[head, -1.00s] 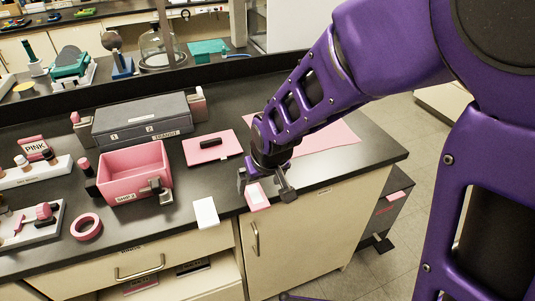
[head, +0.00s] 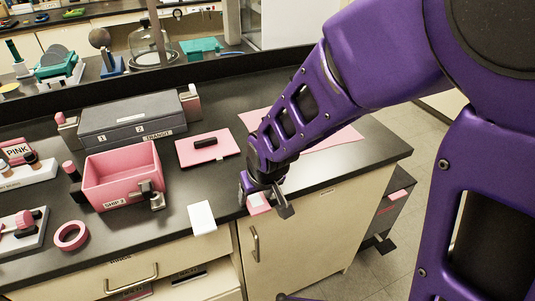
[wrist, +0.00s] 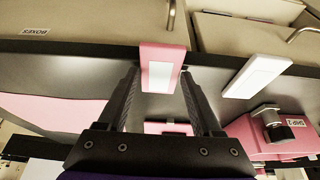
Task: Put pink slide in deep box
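The pink slide (head: 258,204), with a white label on its face, lies at the front edge of the black counter. In the wrist view the pink slide (wrist: 148,55) overhangs that edge. My gripper (head: 265,198) is right over it in the head view and partly covers it. In the wrist view my gripper (wrist: 160,76) is open, with the slide lined up between its fingertips; I cannot tell whether either finger touches it. The pink open-topped deep box (head: 122,190), labelled SHIP 2, stands to the left with a dark metal clamp-like piece at its front right corner.
A white slide (head: 202,217) lies at the counter edge between box and gripper. A pink mat (head: 190,151) with a black bar lies behind. A grey case (head: 130,122) stands behind the box. A pink tape ring (head: 70,236) lies front left. A dark floor bin (head: 393,200) stands right.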

